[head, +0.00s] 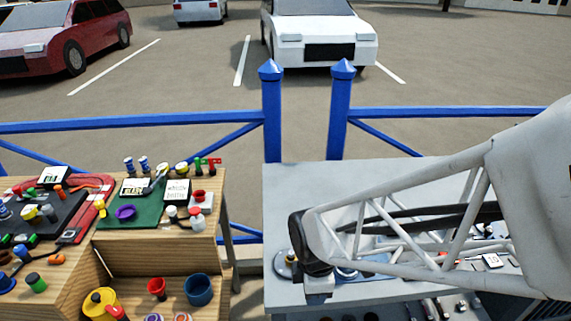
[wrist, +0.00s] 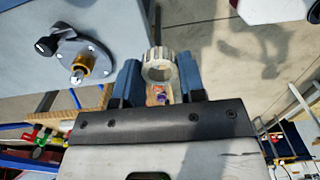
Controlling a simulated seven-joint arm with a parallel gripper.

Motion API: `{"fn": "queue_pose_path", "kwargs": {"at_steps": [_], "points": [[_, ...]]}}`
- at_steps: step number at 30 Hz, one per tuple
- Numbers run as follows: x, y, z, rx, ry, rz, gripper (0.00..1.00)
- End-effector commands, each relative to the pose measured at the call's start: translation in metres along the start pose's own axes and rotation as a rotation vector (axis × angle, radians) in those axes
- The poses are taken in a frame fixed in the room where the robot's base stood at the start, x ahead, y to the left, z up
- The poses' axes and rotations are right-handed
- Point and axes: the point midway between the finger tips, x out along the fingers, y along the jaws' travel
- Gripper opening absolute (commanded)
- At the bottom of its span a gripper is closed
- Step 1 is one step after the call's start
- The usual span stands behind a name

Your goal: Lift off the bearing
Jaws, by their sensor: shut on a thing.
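The bearing (wrist: 148,70) is a pale metal ring with a ribbed rim, seen in the wrist view. My gripper (wrist: 160,76) is shut on it, with one blue finger on each side. The ring's hole is open, and background shows through and below it. A round metal flange (wrist: 94,54) with a short brass stub (wrist: 80,66) is on the grey surface to the left. The bearing is apart from this stub. In the head view, the flange (head: 286,263) is partly hidden by my arm, and my fingers and the bearing are not visible.
A grey bench (head: 310,185) stands under my arm, with small parts on its right. A wooden workbench (head: 160,250) at left holds a green mat (head: 112,216), colourful small items and cups. A blue railing (head: 180,123) runs behind, with parked cars beyond.

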Motion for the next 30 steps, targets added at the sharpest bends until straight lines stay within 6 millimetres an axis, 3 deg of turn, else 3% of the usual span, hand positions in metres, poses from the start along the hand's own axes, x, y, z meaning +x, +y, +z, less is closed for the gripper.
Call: {"fn": "queue_pose_path", "kwargs": {"at_steps": [9,30], "points": [[-0.001,-0.013,0.003,0.000,0.000,0.000,0.14],[-0.002,-0.013,0.003,0.000,0.000,0.000,0.14]]}}
